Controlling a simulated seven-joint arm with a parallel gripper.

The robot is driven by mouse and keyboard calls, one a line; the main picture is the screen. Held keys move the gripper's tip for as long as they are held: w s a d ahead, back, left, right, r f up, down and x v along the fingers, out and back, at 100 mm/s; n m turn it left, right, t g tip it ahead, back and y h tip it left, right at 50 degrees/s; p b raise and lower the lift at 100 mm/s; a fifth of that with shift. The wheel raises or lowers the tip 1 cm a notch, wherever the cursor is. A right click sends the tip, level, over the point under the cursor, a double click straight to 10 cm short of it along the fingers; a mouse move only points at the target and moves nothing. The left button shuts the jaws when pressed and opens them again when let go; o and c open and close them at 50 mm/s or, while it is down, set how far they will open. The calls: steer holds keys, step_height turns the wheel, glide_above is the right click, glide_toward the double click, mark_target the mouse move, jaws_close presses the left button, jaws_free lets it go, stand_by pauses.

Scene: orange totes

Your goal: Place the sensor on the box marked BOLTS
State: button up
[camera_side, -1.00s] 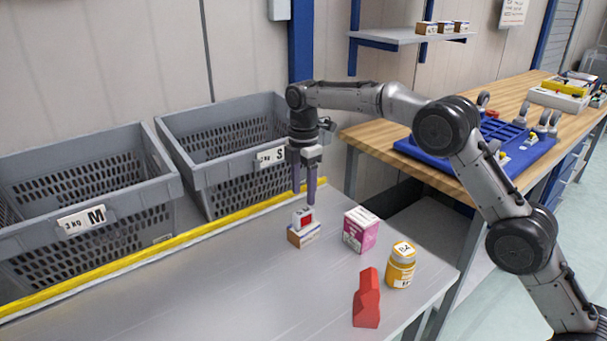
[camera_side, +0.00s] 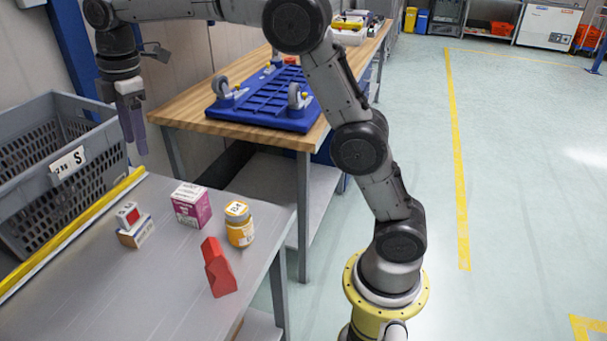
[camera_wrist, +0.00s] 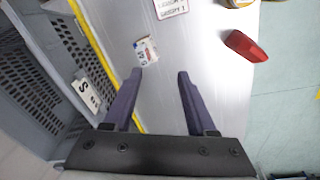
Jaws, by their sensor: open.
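A small white and red block, which looks like the sensor (camera_side: 127,213), rests on top of a small brown and white carton (camera_side: 136,234) on the grey bench. The carton's lettering is too small to read in the side view. The stack also shows in the wrist view (camera_wrist: 146,50), ahead of the fingers, where sensor and carton are hard to tell apart.
A pink and white box (camera_side: 191,207), a yellow jar (camera_side: 239,226) and a red angular block (camera_side: 218,268) stand right of the stack. A yellow bench edge (camera_side: 72,233) and a grey crate marked S (camera_side: 70,165) lie left. The front of the bench is clear.

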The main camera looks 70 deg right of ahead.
steer(key=s+d+r+m+t, duration=0.15)
steer(key=s+r+m, duration=0.25)
steer(key=s, duration=0.6)
steer(key=s+d+f+m+t, duration=0.1)
steer(key=s+f+m, duration=0.3)
steer(key=s, duration=0.7)
steer(key=s+d+f+m+t, duration=0.1)
steer(key=s+f+m, duration=0.3)
steer(key=s, duration=0.8)
steer(key=shift+d+f+m+t, duration=0.4)
steer(key=shift+d+m, duration=0.15)
steer(key=shift+m, duration=0.35)
